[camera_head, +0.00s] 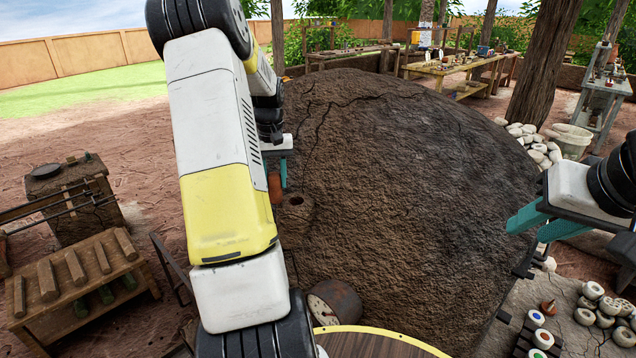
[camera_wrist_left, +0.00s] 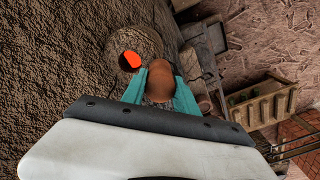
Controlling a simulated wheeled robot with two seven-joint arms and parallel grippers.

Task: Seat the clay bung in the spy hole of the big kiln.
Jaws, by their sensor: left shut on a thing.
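The big kiln (camera_head: 400,190) is a brown mud dome filling the middle of the head view. Its spy hole (camera_head: 296,200) is a dark opening in a raised boss on the kiln's left side. In the left wrist view the spy hole (camera_wrist_left: 130,61) glows orange. My left gripper (camera_wrist_left: 160,92) is shut on the reddish-brown clay bung (camera_wrist_left: 160,78), beside the hole and apart from it. The bung (camera_head: 275,187) shows in the head view just left of the boss, partly hidden by my arm. My right gripper (camera_head: 543,222) is open and empty at the right.
A wooden rack (camera_head: 75,275) and a small block stove (camera_head: 70,200) stand at left. Several pale round pieces (camera_head: 590,300) lie at lower right. Workbenches (camera_head: 460,68) and tree trunks stand behind the kiln.

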